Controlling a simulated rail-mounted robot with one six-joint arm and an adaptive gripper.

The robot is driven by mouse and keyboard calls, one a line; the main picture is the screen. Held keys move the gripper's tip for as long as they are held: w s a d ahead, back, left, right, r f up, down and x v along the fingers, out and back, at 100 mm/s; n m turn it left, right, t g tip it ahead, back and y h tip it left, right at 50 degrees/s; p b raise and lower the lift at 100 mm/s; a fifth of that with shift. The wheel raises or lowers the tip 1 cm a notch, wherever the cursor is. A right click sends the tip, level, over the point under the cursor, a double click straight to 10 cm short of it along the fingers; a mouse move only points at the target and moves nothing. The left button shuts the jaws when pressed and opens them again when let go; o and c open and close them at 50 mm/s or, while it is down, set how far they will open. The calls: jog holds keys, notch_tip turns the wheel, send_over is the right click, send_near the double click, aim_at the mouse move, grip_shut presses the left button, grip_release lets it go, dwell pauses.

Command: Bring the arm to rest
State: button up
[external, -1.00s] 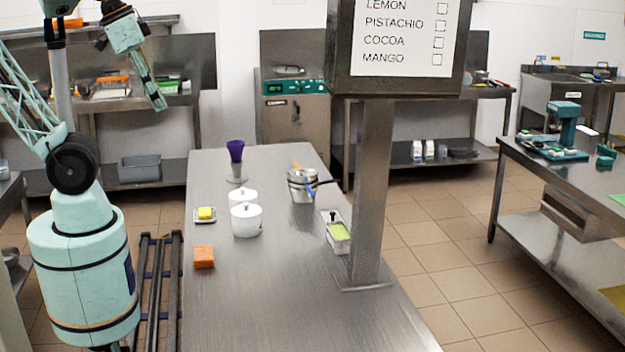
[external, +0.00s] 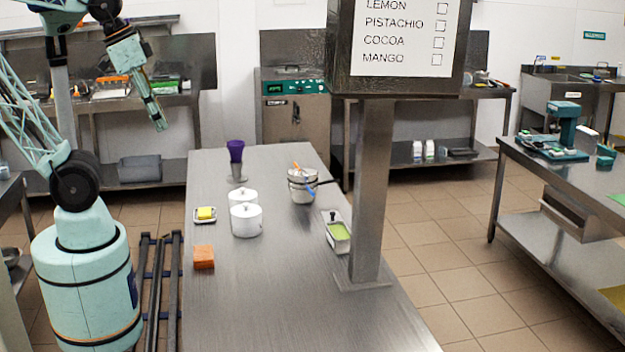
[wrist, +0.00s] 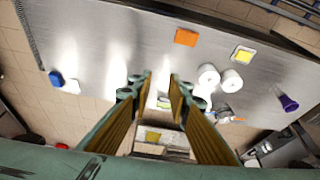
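My gripper (external: 157,118) hangs from the raised arm at the upper left, pointing down and clear of the steel table (external: 290,290). In the wrist view my gripper (wrist: 161,80) shows two fingers apart, with nothing held between them. The gap looks down past the table at the post and sign area.
On the table stand an orange sponge (external: 204,257), a yellow block on a dish (external: 206,214), white pots (external: 246,220), a purple-topped holder (external: 236,152), a steel pot (external: 302,186) and a green-filled tray (external: 338,234). A post carries the flavour sign (external: 404,35).

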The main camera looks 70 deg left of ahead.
notch_tip(320, 180, down, 12)
jog(key=b, duration=0.9)
jog(key=shift+s+r+b, duration=0.25)
jog(key=shift+s+b, duration=0.1)
jog(key=shift+b, duration=0.05)
